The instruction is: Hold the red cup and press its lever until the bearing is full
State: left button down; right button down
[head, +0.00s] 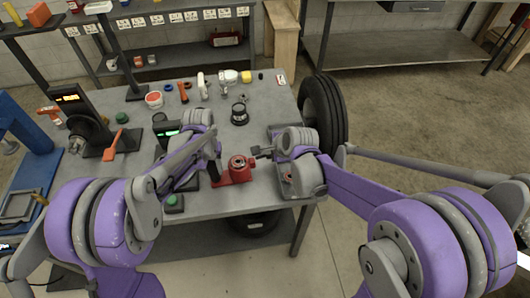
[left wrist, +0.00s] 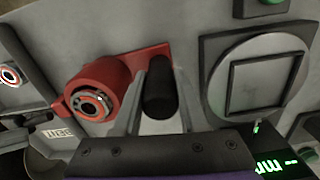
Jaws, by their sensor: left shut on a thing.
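The red cup (head: 240,163) stands on a red base plate near the front of the grey table. In the left wrist view the red cup (left wrist: 98,80) shows a round metal bearing (left wrist: 92,104) in its mouth. A black upright handle (head: 213,168) stands at the left end of the red plate. My left gripper (left wrist: 158,108) is shut on this black handle (left wrist: 160,88), one finger on each side. My right gripper (head: 258,152) is just right of the cup and appears apart from it; its jaws are too small to read. I cannot make out the lever clearly.
A square frame plate (left wrist: 252,82) lies beside the handle, and a green button box (head: 174,203) sits at the front edge. A black jar (head: 239,115) and several small parts stand farther back. A tyre (head: 322,112) leans at the table's right.

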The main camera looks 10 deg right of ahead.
jog(key=shift+d+f, duration=0.2)
jog(key=shift+f, duration=0.2)
dwell(0.7)
jog(key=shift+r, duration=0.1)
jog(key=shift+a+r, duration=0.2)
jog(key=shift+r, duration=0.5)
jog(key=shift+a+r, duration=0.2)
jog(key=shift+r, duration=0.45)
jog(key=shift+a+r, duration=0.1)
jog(key=r, duration=0.2)
jog(key=a+r, duration=0.1)
jog(key=r, duration=0.1)
jog(key=shift+a+r, duration=0.15)
jog(key=shift+r, duration=0.15)
pick_arm(q)
jog(key=shift+c, duration=1.9)
grip_release()
